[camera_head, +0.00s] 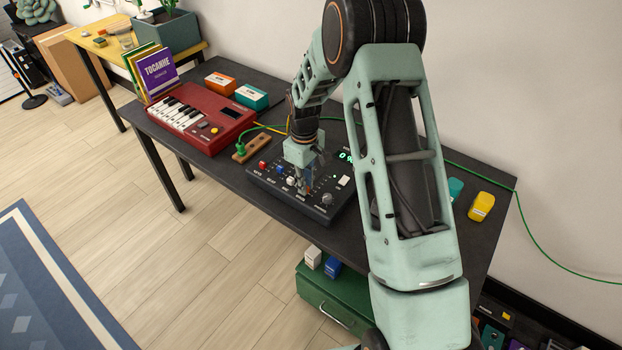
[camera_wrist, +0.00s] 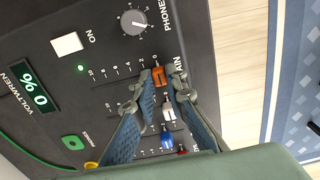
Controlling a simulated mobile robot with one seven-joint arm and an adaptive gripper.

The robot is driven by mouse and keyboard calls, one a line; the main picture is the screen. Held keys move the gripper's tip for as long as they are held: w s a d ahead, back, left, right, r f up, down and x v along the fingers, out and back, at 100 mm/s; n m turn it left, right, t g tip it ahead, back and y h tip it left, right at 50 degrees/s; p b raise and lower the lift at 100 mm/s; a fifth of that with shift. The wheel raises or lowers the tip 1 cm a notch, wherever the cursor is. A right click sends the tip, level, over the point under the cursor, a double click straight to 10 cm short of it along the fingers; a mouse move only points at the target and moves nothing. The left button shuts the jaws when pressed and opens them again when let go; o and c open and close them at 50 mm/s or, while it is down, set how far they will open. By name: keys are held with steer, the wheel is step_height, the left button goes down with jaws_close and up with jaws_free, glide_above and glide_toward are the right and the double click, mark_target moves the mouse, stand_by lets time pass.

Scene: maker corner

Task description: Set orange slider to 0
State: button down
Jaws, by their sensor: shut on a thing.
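The dark mixer panel (camera_head: 262,184) lies on the black table, and its face fills much of the wrist view (camera_wrist: 190,40). The orange slider (camera_wrist: 158,76) sits at the 0 end of its scale in the wrist view. My gripper (camera_wrist: 163,77) is shut on it, one finger on each side. In the head view my gripper (camera_head: 305,190) is down at the panel and hides the orange slider. The white slider (camera_wrist: 167,113), blue slider (camera_wrist: 167,136) and red slider (camera_wrist: 182,150) are beside it. The green display (camera_wrist: 34,89) appears to read 0 %.
A grey round knob (camera_wrist: 133,22) and a white button (camera_wrist: 67,43) are on the panel. A red keyboard (camera_head: 228,118), an orange box (camera_head: 220,83) and a teal box (camera_head: 251,96) stand left. A yellow object (camera_head: 481,206) lies right. A green cable (camera_head: 545,240) runs along the back.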

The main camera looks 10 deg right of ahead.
steer(key=shift+s+a, duration=0.15)
steer(key=c, duration=1.9)
jaws_free()
steer(key=shift+s, duration=0.1)
steer(key=shift+c, duration=0.2)
steer(key=shift+r, duration=0.2)
step_height(320, 180, up, 12)
steer(key=shift+f, duration=0.15)
